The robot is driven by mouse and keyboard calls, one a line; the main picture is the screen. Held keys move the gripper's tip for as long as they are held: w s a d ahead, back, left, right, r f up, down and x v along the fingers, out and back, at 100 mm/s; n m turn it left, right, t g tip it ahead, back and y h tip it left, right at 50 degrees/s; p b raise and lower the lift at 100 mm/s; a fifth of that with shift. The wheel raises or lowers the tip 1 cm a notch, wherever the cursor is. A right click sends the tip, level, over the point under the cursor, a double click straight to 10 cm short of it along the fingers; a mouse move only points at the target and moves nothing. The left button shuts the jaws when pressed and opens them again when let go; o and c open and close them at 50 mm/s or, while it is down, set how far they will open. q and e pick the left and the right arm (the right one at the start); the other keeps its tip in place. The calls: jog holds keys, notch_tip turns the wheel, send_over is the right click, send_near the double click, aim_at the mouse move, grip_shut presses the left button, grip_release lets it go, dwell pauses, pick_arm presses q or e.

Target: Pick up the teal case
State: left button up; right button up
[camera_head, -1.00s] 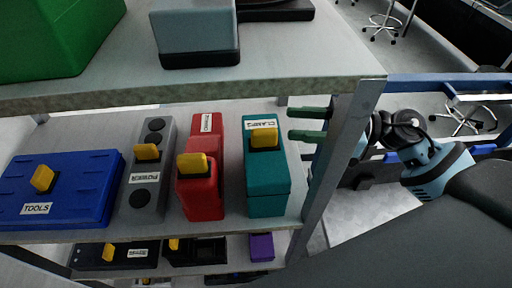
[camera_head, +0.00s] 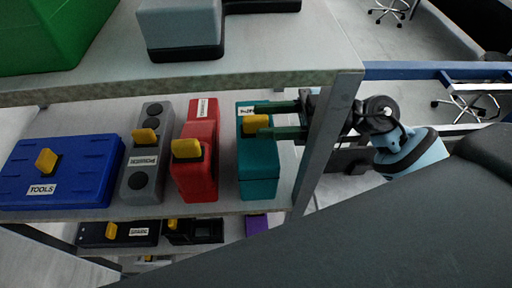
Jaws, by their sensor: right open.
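The teal case (camera_head: 258,166) stands on the middle shelf at the right end of a row of cases. It has a yellow handle (camera_head: 256,123) and a white label on top. My right gripper (camera_head: 264,120) comes in from the right past the shelf post. Its two green fingers are open, one above and one below in the picture, with the yellow handle at their tips, between them. I cannot tell whether the fingers touch the handle. The left gripper is not in view.
A red case (camera_head: 196,165) stands close left of the teal one, then a grey POWER case (camera_head: 146,180) and a blue TOOLS case (camera_head: 62,172). The shelf post (camera_head: 327,135) rises just right of the teal case.

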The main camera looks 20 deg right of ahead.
aim_at(245, 118)
jog(key=x, duration=0.3)
jog(key=shift+w+a+r, duration=0.25)
jog(key=shift+r, duration=0.05)
jog(key=shift+w+a+f+p, duration=0.1)
jog(key=shift+a+p, duration=0.2)
jog(key=shift+a, duration=0.2)
jog(key=shift+c, duration=0.4)
grip_shut()
